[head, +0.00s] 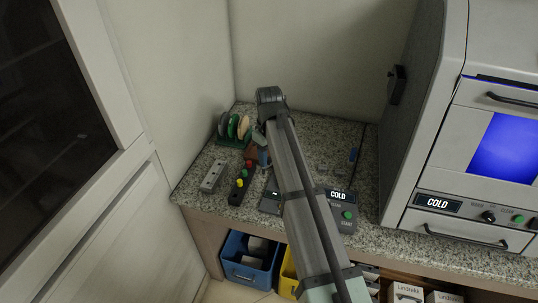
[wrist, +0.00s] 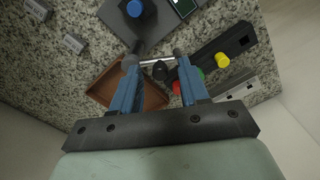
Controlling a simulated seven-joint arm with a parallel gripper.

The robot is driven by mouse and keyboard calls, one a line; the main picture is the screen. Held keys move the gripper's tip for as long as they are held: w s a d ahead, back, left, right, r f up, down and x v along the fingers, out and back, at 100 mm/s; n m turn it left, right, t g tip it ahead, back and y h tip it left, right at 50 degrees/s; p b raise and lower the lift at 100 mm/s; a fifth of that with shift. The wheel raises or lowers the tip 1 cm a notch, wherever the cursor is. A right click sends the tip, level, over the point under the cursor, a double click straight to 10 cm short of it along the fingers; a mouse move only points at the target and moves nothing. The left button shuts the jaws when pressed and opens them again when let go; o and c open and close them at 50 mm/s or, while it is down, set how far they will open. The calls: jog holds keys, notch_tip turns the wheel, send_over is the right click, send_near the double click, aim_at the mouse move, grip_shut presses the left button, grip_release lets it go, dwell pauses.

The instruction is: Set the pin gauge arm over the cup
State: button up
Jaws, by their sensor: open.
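My gripper shows in the wrist view (wrist: 159,50), with its two blue fingers apart. A thin silver rod (wrist: 154,62) and a dark round knob (wrist: 160,72) show in the gap between them. I cannot tell whether the fingers touch the rod, or whether it is the pin gauge arm. A brown open tray (wrist: 108,88) lies partly behind the left finger. I cannot make out a cup for certain. In the head view my gripper (head: 263,157) is low over the counter's back left part, mostly hidden by my arm.
A black bar with red, yellow and green knobs (wrist: 240,42) lies right of the fingers; a pale block (head: 212,176) is beside it. A grey plate with a blue knob (wrist: 141,9) is beyond. A disc rack (head: 233,128) stands behind; a COLD control box (head: 341,212) is right.

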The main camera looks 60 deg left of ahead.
grip_shut()
dwell(0.5)
